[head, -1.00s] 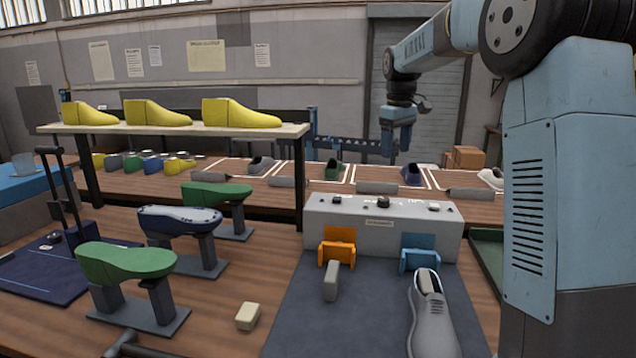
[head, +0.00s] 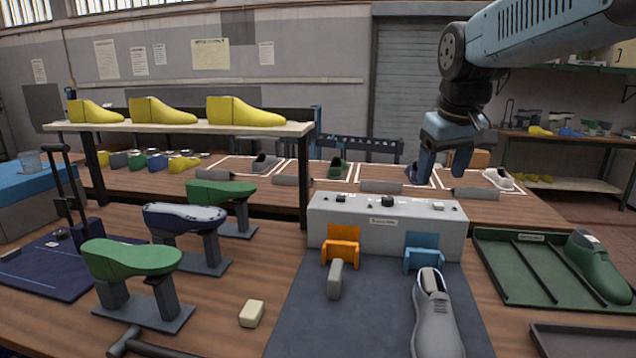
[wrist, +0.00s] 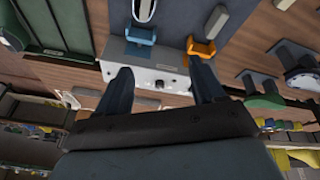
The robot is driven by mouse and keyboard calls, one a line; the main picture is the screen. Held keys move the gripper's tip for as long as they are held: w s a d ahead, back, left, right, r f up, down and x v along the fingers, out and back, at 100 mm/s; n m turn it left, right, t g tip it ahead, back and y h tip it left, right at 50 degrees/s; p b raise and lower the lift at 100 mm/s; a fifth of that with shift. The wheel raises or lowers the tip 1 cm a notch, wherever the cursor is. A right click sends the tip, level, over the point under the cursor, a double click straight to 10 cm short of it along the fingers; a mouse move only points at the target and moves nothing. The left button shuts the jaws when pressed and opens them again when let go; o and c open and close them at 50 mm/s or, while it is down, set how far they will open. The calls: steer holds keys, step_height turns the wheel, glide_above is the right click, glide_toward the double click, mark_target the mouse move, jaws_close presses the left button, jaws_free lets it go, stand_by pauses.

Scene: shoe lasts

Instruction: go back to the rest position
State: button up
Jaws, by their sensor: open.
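My gripper (head: 444,165) hangs at the end of my blue arm at the right in the head view, in the air above and behind the grey control box (head: 386,225). Its two fingers are apart with nothing between them. In the wrist view my gripper (wrist: 160,85) shows both dark fingers spread. The control box (wrist: 150,68) lies beyond them there, with the blue holder (wrist: 140,33) and the orange holder (wrist: 202,48) on its far side.
A grey shoe (head: 434,315) lies on the dark mat (head: 300,325). Yellow lasts stand on a raised shelf (head: 180,128) at the left. Green and blue lasts sit on stands below it. A green tray (head: 500,265) holding a green last (head: 597,265) is at the right.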

steer(key=s+f+m+t, duration=0.1)
steer(key=s+f, duration=0.3)
steer(key=s, duration=0.3)
steer(key=s+f+m, duration=0.1)
steer(key=s+f, duration=0.2)
steer(key=s, duration=0.4)
steer(key=shift+d+f+m+t, duration=0.35)
steer(key=shift+m+t, duration=0.05)
steer(key=shift+s, duration=0.1)
